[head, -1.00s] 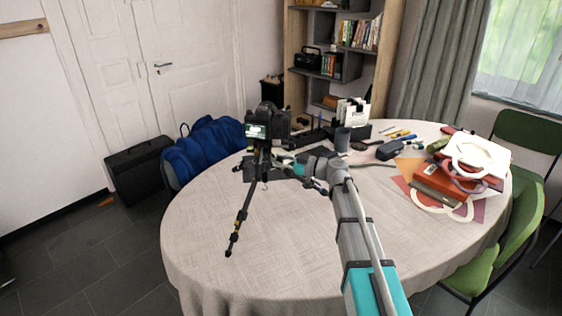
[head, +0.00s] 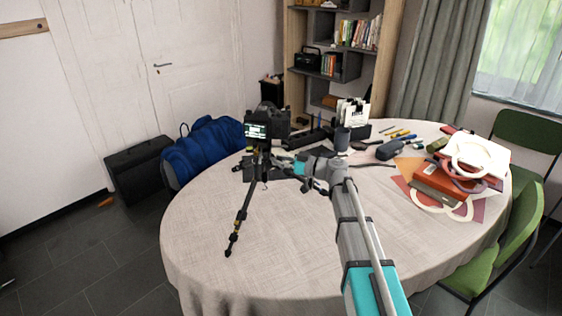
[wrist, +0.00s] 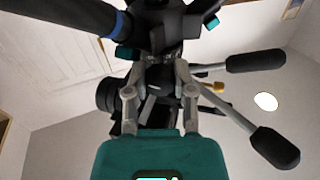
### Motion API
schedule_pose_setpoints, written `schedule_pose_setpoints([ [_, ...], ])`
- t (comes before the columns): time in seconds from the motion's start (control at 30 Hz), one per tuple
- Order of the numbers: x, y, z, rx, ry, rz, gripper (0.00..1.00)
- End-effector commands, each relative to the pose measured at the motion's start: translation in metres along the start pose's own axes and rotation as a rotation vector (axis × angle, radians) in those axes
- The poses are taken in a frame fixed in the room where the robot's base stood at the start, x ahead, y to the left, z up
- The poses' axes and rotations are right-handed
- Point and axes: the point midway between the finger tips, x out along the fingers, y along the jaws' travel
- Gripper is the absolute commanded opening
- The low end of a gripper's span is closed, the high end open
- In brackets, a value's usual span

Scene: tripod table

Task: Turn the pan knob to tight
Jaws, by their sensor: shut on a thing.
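A black camera (head: 268,126) with a lit screen sits on a black tripod (head: 243,218) at the table's left side. In the wrist view the tripod head (wrist: 165,30) fills the upper middle, with two grey handles (wrist: 256,61) with black grips reaching right. My gripper (wrist: 161,66) is at the tripod head, its two grey fingers closed on a small dark part, which I take for the pan knob (wrist: 158,77). The fingers hide much of the knob, and its markings cannot be read. In the head view my gripper (head: 290,168) reaches the tripod from the right.
The round table (head: 240,280) has a pale cloth, clear in front. At right lie red books (head: 442,185) and white rings. A blue bag (head: 205,150) is left; green chairs (head: 505,245) are right.

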Motion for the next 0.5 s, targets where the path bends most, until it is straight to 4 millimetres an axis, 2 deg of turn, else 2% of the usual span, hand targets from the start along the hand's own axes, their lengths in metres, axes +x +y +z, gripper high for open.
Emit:
schedule_pose_setpoints([
  [0.03, 0.0008, -0.0017, 0.0003, -0.001, -0.001, -0.004, 0.36],
  [0.2, 0.0005, -0.0012, 0.0002, -0.001, 0.0, -0.003, 0.68],
  [0.5, 0.0002, -0.0005, 0.0001, -0.001, 0.0, -0.001, 0.68],
])
